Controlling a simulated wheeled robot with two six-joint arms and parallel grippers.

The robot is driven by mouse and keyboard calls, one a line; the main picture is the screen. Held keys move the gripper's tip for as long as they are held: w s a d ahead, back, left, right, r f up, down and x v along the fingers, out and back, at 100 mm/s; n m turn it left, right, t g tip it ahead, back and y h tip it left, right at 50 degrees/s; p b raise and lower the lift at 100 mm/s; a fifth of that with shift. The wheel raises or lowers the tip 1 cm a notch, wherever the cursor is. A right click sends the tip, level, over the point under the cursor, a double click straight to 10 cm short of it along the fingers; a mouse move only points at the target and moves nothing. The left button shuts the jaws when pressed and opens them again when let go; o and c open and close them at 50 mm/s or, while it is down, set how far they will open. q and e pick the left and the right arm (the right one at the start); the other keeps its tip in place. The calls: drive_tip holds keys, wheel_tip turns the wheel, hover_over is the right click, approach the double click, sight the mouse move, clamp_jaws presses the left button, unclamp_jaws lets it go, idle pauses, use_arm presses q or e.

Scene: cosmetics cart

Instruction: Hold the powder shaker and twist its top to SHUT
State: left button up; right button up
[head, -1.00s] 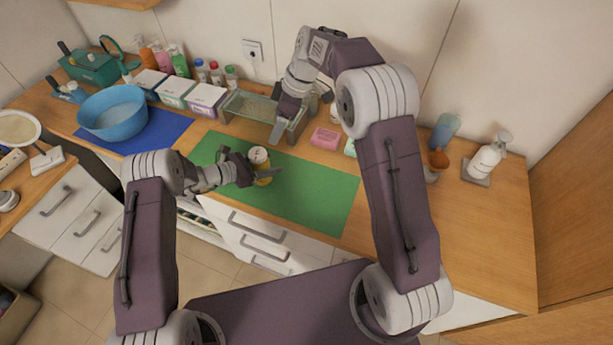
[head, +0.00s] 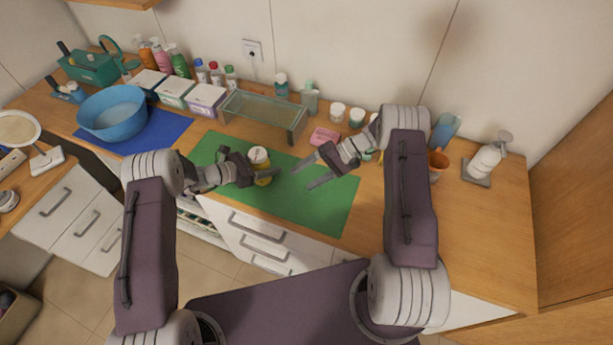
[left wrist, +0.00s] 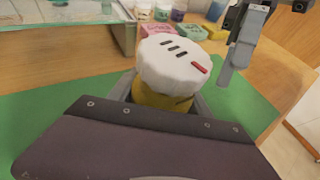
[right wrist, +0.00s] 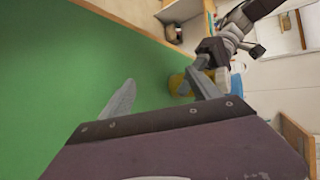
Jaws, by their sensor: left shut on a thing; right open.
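The powder shaker has a yellow body (head: 264,180) and a white top (head: 258,156), and stands upright over the green mat (head: 313,206). In the left wrist view the top (left wrist: 172,62) shows several dark slots and one red mark. My left gripper (head: 262,176) is shut around the yellow body (left wrist: 160,98) from the left. My right gripper (head: 304,176) is open and empty, to the right of the shaker above the mat, fingers pointing left. In the right wrist view the shaker body (right wrist: 179,84) shows beyond the fingers, partly hidden.
A glass-topped stand (head: 262,112) is behind the mat. A pink soap-like block (head: 324,136) and several small jars are behind my right gripper. A blue basin (head: 113,113) is at the left. A pump bottle (head: 487,160) stands at the right. The mat's right part is clear.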

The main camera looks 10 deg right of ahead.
sight(266, 156)
drive_tip(key=shift+a+f+m+y, duration=0.1)
drive_tip(key=shift+m+y, duration=0.2)
drive_tip(key=shift+m, duration=0.5)
drive_tip(key=shift+m+t, duration=0.3)
drive_tip(key=shift+m, duration=0.1)
wheel_tip(266, 156, up, 6)
drive_tip(key=a+m+t+y, duration=0.25)
drive_tip(key=m+t, duration=0.75)
drive_tip(key=m, duration=1)
drive_tip(key=x, duration=1.1)
drive_tip(key=shift+w+a+f, duration=0.1)
drive_tip(key=shift+w, duration=0.4)
